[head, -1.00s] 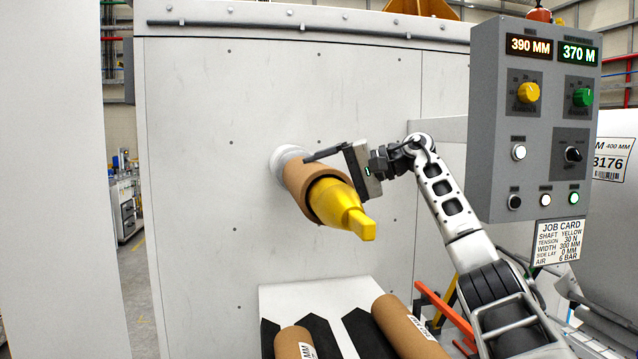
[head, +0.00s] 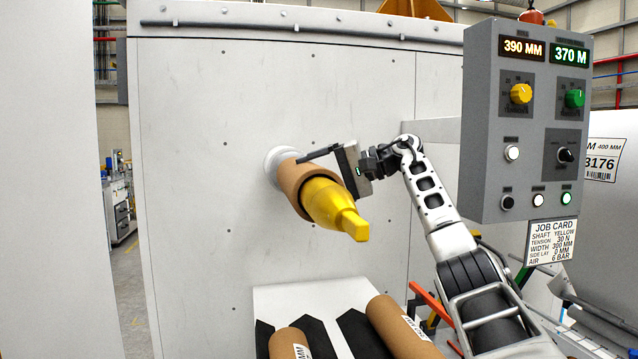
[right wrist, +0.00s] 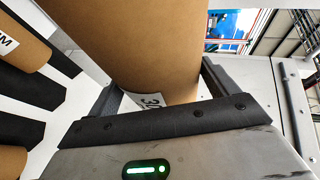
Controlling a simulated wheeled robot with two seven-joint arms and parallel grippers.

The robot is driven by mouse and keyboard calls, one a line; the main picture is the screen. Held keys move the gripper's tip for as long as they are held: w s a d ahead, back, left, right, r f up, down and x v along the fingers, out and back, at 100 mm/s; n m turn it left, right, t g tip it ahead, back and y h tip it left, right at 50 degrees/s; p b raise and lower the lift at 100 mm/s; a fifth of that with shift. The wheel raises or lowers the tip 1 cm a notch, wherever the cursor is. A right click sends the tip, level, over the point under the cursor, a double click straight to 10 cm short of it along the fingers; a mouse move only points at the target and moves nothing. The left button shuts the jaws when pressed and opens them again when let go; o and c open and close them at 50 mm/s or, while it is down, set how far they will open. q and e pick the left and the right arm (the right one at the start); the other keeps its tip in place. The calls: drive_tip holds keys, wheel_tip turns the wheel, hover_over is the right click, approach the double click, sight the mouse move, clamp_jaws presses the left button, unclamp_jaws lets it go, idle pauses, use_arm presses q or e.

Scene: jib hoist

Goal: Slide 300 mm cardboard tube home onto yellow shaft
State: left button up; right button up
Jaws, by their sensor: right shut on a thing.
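The brown cardboard tube (head: 298,183) is around the yellow shaft (head: 330,205), whose tapered front end sticks out of the tube's near opening. Behind the tube, the round grey flange (head: 278,165) shows on the white machine wall. My right gripper (head: 322,160) is shut on the tube from the right, one finger lying over its top. In the right wrist view the tube (right wrist: 165,40) fills the space between the fingers, with part of a white label showing. Whether the tube's far end touches the flange is hard to tell. My left gripper is not in view.
Two more cardboard tubes (head: 398,328) (head: 288,345) lie on a rack with black cradles (head: 358,332) below the shaft. A grey control box (head: 530,120) hangs at the right, with a job card (head: 552,242) under it reading yellow, 300 mm.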

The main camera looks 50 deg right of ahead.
drive_tip(key=shift+w+d+r, duration=0.25)
drive_tip(key=shift+w+d, duration=0.7)
drive_tip(key=shift+w, duration=0.3)
drive_tip(key=o, duration=1.2)
drive_tip(key=shift+o, duration=0.4)
drive_tip(key=shift+w, duration=0.1)
drive_tip(key=shift+f, duration=0.2)
drive_tip(key=v, duration=1.2)
